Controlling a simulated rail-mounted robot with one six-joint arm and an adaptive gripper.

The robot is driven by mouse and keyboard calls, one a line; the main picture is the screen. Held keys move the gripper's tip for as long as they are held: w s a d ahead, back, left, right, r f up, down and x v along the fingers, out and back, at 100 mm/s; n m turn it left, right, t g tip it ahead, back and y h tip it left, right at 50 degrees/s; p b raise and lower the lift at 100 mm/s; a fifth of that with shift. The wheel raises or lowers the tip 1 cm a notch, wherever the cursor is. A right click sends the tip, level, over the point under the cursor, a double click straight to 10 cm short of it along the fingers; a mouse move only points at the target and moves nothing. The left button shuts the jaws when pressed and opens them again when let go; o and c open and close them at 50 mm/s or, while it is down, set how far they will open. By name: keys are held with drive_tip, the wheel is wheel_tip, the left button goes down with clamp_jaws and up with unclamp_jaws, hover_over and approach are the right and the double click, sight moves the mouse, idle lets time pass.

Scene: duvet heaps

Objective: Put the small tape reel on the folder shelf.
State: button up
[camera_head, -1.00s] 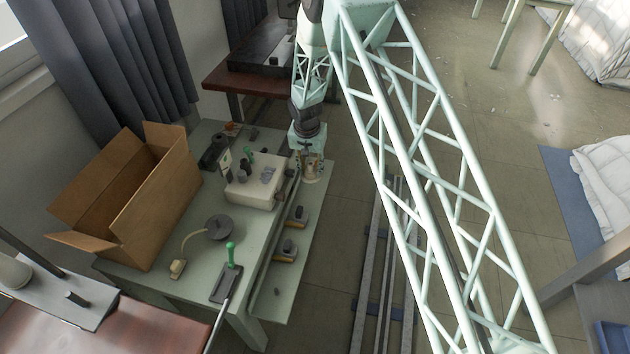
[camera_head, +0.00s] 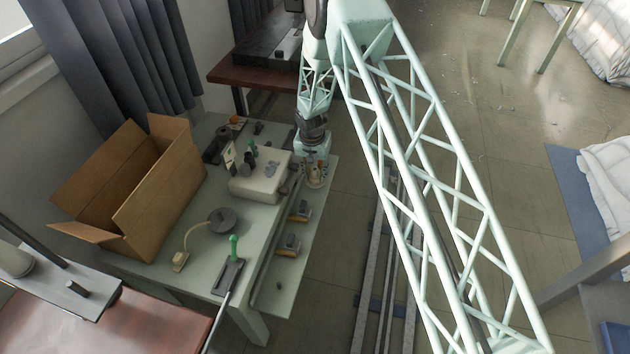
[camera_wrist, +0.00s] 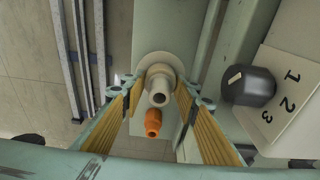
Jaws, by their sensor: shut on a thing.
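The small tape reel appears to be the beige flanged spool with a round hub (camera_wrist: 158,82) between my fingers in the wrist view. My gripper (camera_wrist: 155,95) is shut on it, one ribbed yellow finger on each side. In the head view my gripper (camera_head: 315,172) is low at the far end of the narrow pale green ledge (camera_head: 268,298), with the reel's pale rim (camera_head: 315,183) just showing. I cannot tell whether the reel touches the ledge. That ledge may be the folder shelf; no label shows.
A white box (camera_head: 260,186) with a dark knob stands left of my gripper. An orange cylinder (camera_wrist: 153,122) shows beside the reel. Yellow-grey items (camera_head: 290,243) sit along the ledge.

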sight(315, 180)
drive_tip(key=shift+f+b, duration=0.35)
drive_tip(key=shift+f, duration=1.5)
drive_tip(key=shift+f, duration=0.1)
drive_tip(key=o, duration=0.8)
drive_tip(key=shift+o, duration=0.2)
drive_tip(key=shift+s+a+r+p, duration=0.1)
drive_tip(key=shift+s+r+p, duration=0.25)
drive_tip(key=shift+r, duration=1.65)
drive_tip(key=shift+s+a+r+p, duration=0.1)
drive_tip(key=shift+s+r+p, duration=0.15)
drive_tip(key=shift+r, duration=1.8)
drive_tip(key=shift+s+r+p, duration=0.25)
drive_tip(key=shift+r+p, duration=0.15)
drive_tip(key=shift+r, duration=1.6)
drive_tip(key=shift+r, duration=0.1)
